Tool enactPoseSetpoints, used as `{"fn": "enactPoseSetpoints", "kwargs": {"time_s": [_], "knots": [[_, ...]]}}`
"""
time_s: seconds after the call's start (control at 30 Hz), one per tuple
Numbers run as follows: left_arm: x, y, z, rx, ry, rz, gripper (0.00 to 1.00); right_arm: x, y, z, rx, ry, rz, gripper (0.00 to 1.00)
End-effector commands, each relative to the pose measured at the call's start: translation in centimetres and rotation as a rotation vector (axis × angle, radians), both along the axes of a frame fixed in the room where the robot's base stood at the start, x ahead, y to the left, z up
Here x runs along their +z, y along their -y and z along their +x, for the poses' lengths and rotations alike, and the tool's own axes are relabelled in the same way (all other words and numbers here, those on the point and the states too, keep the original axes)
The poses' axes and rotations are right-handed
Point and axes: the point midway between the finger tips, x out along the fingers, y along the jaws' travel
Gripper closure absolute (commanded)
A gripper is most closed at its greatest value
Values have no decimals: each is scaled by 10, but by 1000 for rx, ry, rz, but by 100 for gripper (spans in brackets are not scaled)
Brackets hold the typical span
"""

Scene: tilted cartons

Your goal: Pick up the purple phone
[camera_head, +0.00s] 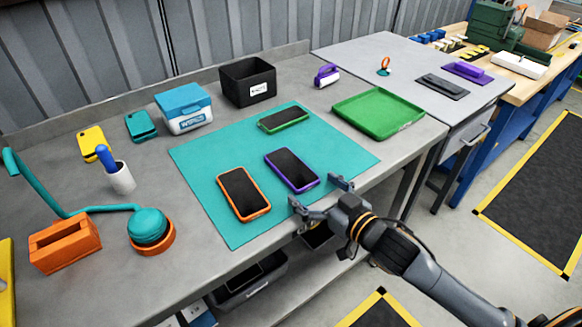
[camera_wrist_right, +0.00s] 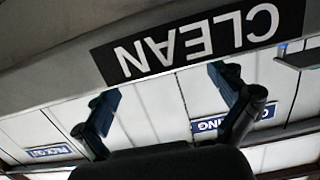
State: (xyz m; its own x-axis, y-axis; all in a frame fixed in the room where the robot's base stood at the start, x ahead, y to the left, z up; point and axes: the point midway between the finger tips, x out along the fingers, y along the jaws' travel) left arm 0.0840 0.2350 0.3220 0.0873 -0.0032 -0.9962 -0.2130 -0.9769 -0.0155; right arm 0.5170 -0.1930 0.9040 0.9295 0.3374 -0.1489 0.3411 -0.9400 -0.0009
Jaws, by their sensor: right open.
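The purple phone (camera_head: 292,169) lies flat, dark screen up, on the teal mat (camera_head: 205,161) in the head view. An orange phone (camera_head: 244,193) lies to its left and a green phone (camera_head: 284,118) lies behind it. My right gripper (camera_head: 319,194) is open and empty, with its fingers near the mat's front edge, just in front of the purple phone and apart from it. In the right wrist view the open fingers (camera_wrist_right: 170,105) show with nothing between them; no phone shows there. My left gripper is not in view.
A green tray (camera_head: 378,113) stands right of the mat, and a black bin (camera_head: 248,82) and a wipes box (camera_head: 184,108) stand behind it.

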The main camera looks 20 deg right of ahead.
Motion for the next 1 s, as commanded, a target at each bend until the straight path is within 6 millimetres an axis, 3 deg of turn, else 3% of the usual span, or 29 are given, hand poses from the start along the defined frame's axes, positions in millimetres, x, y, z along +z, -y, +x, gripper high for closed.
{"fn": "enactPoseSetpoints", "kwargs": {"time_s": [0.27,0.6,0.93,1.0], "knots": [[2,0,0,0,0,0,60,-2,-6,19,0,-1,-1,4],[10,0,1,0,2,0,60,-2,-15,61,0,0,0,4],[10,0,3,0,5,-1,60,-4,-18,67,0,-1,0,4],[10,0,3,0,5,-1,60,-4,-17,67,0,-1,-1,16]]}}
